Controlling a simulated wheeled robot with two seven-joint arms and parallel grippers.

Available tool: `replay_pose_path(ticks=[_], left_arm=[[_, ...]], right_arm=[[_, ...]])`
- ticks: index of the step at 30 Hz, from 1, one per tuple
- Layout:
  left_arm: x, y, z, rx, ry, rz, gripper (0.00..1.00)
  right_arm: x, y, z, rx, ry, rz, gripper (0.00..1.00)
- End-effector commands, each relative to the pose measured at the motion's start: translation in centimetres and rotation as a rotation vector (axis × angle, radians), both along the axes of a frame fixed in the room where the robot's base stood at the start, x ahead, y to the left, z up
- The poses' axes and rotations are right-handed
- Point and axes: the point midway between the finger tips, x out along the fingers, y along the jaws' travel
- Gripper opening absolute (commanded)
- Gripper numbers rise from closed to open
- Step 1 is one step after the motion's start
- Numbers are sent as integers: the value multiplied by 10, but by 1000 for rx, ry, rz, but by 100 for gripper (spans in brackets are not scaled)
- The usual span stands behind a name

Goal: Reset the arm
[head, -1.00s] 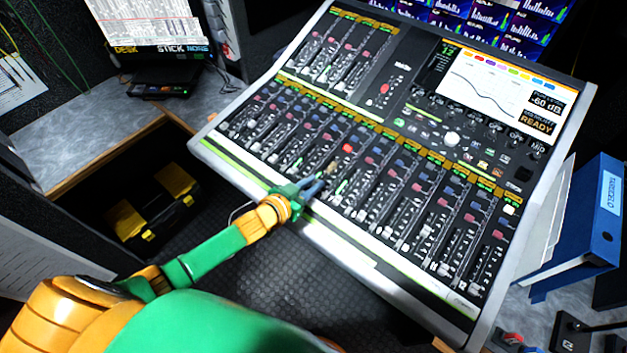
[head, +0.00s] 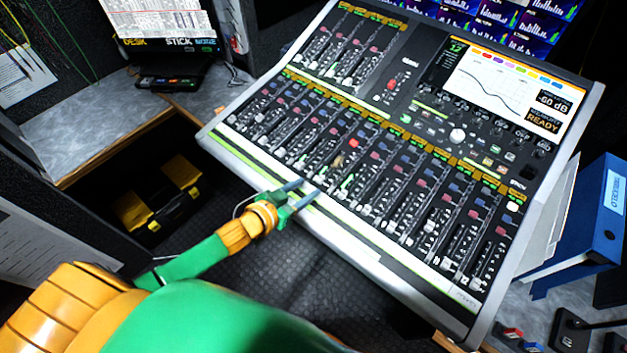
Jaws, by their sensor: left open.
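My left arm, green and orange, comes in from the lower left of the head view. Its gripper (head: 309,191) is open and empty, with the two fingers apart. The fingertips are over the front edge of the mixing console (head: 352,243), near the lower ends of the left faders. I cannot tell whether they touch it. The console has many faders, coloured buttons, one lit red button (head: 354,143) and a screen (head: 508,88) with a curve and the word READY. My right gripper is not in view.
A black and yellow toolbox (head: 160,200) sits in the recess under the left desk. A blue binder (head: 588,228) stands right of the console. Small red and blue switches (head: 511,336) lie at the lower right. The dark floor below the console's front edge is clear.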

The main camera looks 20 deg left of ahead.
Motion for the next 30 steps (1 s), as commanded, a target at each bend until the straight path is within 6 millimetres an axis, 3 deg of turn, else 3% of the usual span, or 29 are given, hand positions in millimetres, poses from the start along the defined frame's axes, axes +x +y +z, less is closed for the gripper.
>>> replay_pose_path(ticks=[5,20,23,30], left_arm=[[-17,6,7,1,2,0,50],[-22,4,5,13,32,27,50],[-37,2,-2,61,135,96,50],[-98,7,-13,177,453,194,50]], right_arm=[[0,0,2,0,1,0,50],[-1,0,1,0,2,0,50],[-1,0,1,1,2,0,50],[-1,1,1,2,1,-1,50]])
